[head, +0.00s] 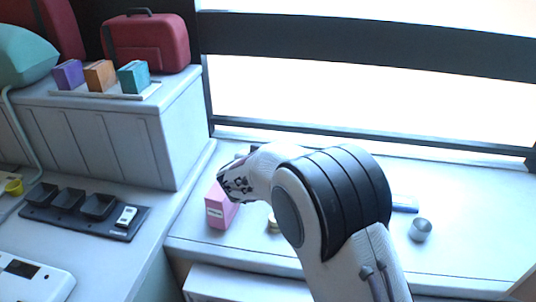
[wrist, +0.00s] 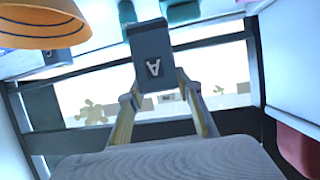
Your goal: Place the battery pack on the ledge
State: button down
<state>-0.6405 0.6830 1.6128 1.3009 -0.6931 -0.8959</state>
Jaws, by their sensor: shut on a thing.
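The battery pack (wrist: 152,60) is a dark grey block marked with a letter A, which appears upside down in the wrist view. My gripper (wrist: 162,88) is shut on it, with one finger on each side. In the head view my arm is bent over the surface by the window, and its bulk hides the fingers and the pack. A broad white ledge (head: 475,225) runs below the window. I cannot tell how far the pack is from it.
At left are a black holder (head: 85,212) and a raised cabinet (head: 150,130) bearing purple, orange and teal boxes and a red case (head: 147,42). The ledge's right part looks clear.

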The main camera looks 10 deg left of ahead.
jog(key=shift+r, duration=0.1)
notch_tip(320, 180, up, 9)
jog(key=shift+r, duration=0.2)
jog(key=s+a+n+g+y, duration=0.2)
jog(key=s+a+n+y, duration=0.65)
jog(key=s+a, duration=2)
jog(key=s+a+n+g+y, duration=0.2)
jog(key=s+a, duration=0.2)
jog(key=s, duration=0.8)
jog(key=shift+m, duration=0.25)
jog(key=shift+w+a+f, duration=0.1)
jog(key=shift+w+f, duration=0.05)
jog(key=shift+f, duration=1.15)
jog(key=shift+w+a+f, duration=0.1)
jog(key=shift+f, duration=1.2)
notch_tip(320, 180, down, 6)
